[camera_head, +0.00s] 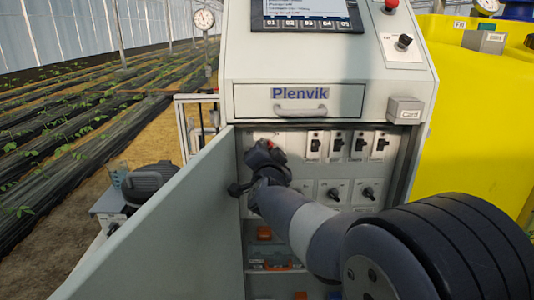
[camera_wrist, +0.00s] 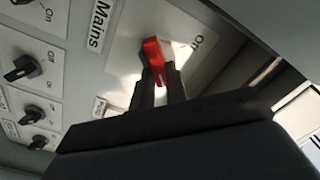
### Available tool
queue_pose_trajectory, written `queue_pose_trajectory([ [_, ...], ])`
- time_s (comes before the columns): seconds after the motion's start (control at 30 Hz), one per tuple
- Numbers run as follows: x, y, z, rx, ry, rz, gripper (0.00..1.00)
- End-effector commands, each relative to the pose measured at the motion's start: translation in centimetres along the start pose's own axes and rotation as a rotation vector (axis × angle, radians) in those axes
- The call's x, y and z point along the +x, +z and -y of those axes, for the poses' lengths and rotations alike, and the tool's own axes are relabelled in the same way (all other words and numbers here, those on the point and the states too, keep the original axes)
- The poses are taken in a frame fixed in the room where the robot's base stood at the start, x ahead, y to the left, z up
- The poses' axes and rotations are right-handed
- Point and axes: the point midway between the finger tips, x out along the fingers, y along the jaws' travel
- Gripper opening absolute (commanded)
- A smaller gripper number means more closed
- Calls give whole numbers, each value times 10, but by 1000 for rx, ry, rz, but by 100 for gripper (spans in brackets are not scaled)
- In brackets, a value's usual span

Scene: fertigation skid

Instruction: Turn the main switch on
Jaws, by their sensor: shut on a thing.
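The main switch is a red handle (camera_wrist: 153,62) on a pale plate labelled "Mains" in the wrist view. An "On" label shows on the plate (camera_wrist: 205,68), to the right of the handle in that view. My gripper (camera_wrist: 162,88) is shut on the red handle, with one dark finger on each side of it. In the head view my gripper (camera_head: 266,155) is at the upper left of the cabinet's switch panel and hides most of the main switch; only a bit of red shows.
The cabinet door (camera_head: 185,225) stands open on the left, close to my arm. Several small breakers (camera_head: 337,144) and rotary knobs (camera_head: 333,194) sit right of my gripper. A drawer with a handle (camera_head: 301,110) is above. A yellow tank (camera_head: 480,120) stands at the right.

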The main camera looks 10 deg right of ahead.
Motion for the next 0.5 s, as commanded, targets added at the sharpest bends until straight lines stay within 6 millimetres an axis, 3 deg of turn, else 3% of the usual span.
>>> queue_pose_trajectory([
  [0.27,0,1,0,3,1,2,0],
  [0.3,0,1,0,3,1,2,16],
  [0.5,0,0,0,2,1,1,32],
])
